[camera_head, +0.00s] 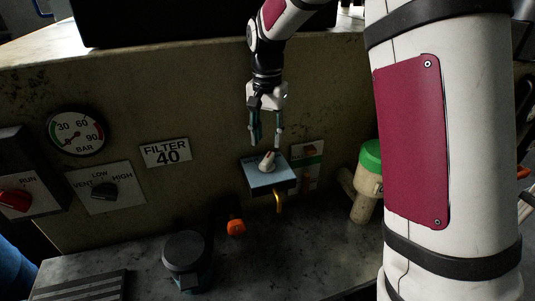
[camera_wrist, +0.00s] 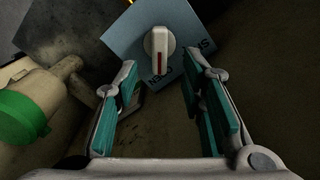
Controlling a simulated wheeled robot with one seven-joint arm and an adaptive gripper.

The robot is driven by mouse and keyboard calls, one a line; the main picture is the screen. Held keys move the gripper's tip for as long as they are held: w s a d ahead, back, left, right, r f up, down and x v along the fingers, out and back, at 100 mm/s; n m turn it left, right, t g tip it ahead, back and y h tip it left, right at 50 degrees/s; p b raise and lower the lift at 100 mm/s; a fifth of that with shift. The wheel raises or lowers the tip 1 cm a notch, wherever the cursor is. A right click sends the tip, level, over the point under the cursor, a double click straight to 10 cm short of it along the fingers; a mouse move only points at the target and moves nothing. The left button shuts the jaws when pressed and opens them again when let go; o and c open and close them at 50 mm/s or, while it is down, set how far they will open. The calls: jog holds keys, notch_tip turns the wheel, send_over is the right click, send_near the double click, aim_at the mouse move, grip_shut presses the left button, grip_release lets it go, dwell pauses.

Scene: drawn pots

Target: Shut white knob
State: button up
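The white knob (camera_head: 267,160) sits on a blue-grey box (camera_head: 262,179) fixed to the wall in the head view. In the wrist view the knob (camera_wrist: 159,43) is round with a raised grip bearing a red line, on a blue plate (camera_wrist: 190,22) lettered "OPEN" and "SHUT". The grip's line points roughly up and down in that view; I cannot tell exactly which word it marks. My gripper (camera_head: 265,143) is open just above the knob, its fingers apart and empty. In the wrist view its teal-padded fingers (camera_wrist: 160,85) are spread, with the knob beyond the tips.
A green-capped pale pipe fitting (camera_head: 361,187) stands right of the box, close to my arm. A brass hook-like pipe (camera_head: 279,202) hangs below the box. An orange knob (camera_head: 236,227) and a dark round canister (camera_head: 185,250) are lower left.

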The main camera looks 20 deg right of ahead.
aim_at(267, 158)
notch_tip(267, 158, down, 7)
jog(key=shift+r+p, duration=0.2)
jog(key=shift+p, duration=0.2)
grip_shut()
